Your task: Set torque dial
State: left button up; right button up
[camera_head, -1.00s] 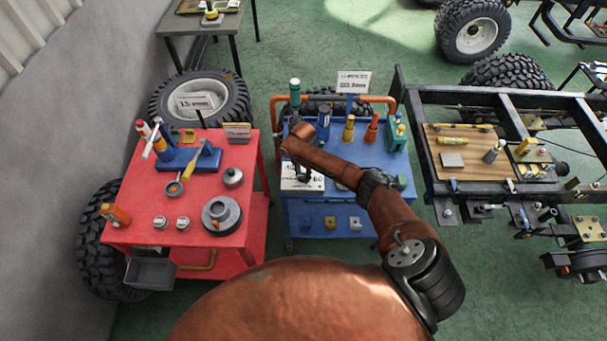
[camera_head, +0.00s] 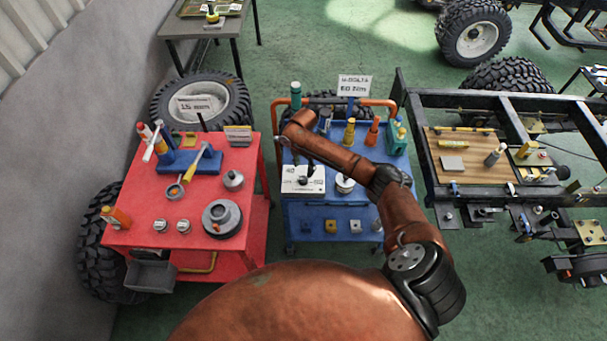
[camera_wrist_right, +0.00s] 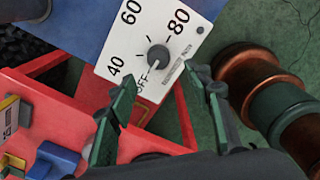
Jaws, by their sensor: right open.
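The torque dial is a white box (camera_head: 290,183) at the front left of the blue cart top. The right wrist view shows its face (camera_wrist_right: 180,18) marked OFF, 40, 60 and 80, with a dark round knob (camera_wrist_right: 158,56) whose light pointer mark faces OFF. My right gripper (camera_wrist_right: 166,78) is open, its two green-edged fingers on either side of the knob in the picture, apparently not touching it. In the head view my right gripper (camera_head: 304,170) hangs over the dial and partly hides it. My left gripper is not in view.
A sign (camera_head: 355,85) behind the blue cart reads U-BOLTS with an Nm value, likely 50 or 60. Bottles and a lidded round pot (camera_head: 344,184) stand around the dial. The red cart (camera_head: 130,205) is to the left, the black chassis frame (camera_head: 470,98) to the right.

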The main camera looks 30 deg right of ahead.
jog(key=shift+r, duration=1.85)
